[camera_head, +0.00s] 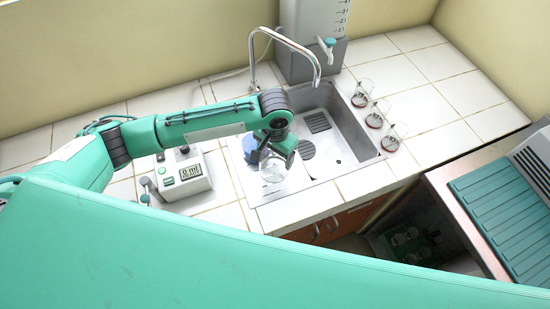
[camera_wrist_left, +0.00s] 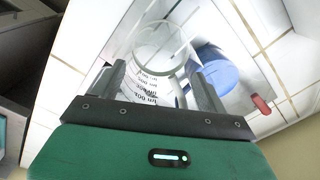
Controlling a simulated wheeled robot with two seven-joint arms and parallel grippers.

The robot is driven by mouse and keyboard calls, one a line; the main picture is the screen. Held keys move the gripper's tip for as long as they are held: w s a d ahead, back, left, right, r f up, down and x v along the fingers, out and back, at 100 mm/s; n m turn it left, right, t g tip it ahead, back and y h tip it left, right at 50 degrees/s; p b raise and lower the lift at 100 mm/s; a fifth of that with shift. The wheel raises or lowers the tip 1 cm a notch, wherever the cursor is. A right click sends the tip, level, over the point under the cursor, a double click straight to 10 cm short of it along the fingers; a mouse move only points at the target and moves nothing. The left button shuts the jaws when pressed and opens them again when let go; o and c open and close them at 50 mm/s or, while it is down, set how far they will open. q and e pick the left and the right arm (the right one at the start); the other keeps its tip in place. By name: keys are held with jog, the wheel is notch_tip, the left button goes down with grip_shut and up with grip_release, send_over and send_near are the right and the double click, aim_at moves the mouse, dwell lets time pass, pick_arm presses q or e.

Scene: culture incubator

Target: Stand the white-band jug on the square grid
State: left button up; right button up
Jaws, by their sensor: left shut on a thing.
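My left gripper (camera_head: 281,150) is shut on a clear jug (camera_head: 272,170), which it holds near the front left of the sink. In the left wrist view the jug (camera_wrist_left: 160,48) sits between the fingers (camera_wrist_left: 158,85) and shows a pale band with dark volume marks. The square grid (camera_head: 317,121) lies on the sink floor towards the back and is bare. A round grid (camera_head: 306,149) lies in front of it. The jug's base and its clearance above the surface are hard to tell. My right gripper is not in view.
A blue object (camera_head: 250,146) stands left of the held jug. A tall tap (camera_head: 300,46) arches over the sink (camera_head: 345,148). Three glass vessels with dark red contents (camera_head: 375,119) line the sink's right side. A device with a display (camera_head: 184,174) stands left.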

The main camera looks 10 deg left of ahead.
pick_arm(q)
jog(key=shift+f+p, duration=0.4)
jog(key=shift+f, duration=1.6)
jog(key=shift+f, duration=0.15)
jog(key=o, duration=0.8)
jog(key=shift+c, duration=0.2)
